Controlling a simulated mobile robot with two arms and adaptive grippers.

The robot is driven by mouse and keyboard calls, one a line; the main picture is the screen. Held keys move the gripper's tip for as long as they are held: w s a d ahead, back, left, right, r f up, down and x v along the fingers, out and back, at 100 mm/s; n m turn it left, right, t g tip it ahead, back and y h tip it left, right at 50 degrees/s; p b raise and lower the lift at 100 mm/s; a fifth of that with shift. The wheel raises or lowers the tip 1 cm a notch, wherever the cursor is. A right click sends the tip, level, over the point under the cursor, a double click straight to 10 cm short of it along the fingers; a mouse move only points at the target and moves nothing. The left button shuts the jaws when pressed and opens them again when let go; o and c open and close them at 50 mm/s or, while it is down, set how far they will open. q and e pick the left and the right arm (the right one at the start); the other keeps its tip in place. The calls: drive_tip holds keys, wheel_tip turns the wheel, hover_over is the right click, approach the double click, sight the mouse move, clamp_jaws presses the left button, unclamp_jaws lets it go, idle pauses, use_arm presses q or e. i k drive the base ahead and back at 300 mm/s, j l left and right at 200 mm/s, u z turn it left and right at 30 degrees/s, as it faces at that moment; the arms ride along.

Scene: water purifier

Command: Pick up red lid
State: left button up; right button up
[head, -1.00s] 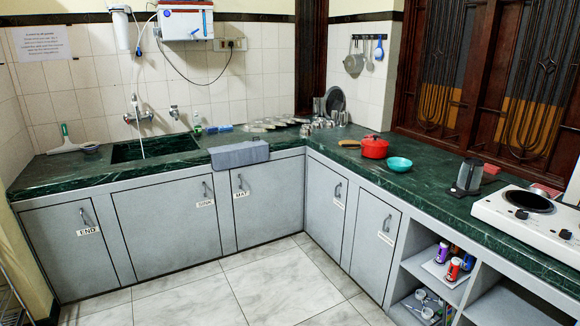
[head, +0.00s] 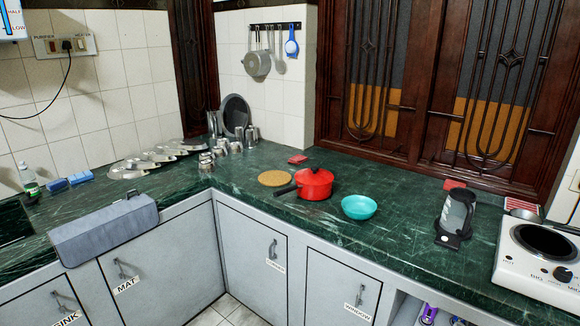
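The red lid (head: 314,175) sits on the red pot (head: 315,191), which stands on the green marble counter (head: 272,222) right of the corner. The pot's dark handle points left. Neither of my grippers shows in the head view.
A teal bowl (head: 359,207) stands just right of the pot, and a round tan mat (head: 274,178) lies to its left. Steel cups (head: 222,147) and plates (head: 140,166) fill the corner. A grey cloth (head: 105,230) hangs over the left counter edge.

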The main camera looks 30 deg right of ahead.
sight(314, 176)
drive_tip(key=i+j+z, duration=0.1)
drive_tip(key=i+z, duration=0.3)
drive_tip(key=i+j+z, duration=0.2)
drive_tip(key=i+z, duration=0.2)
drive_tip(key=i+j+z, duration=0.4)
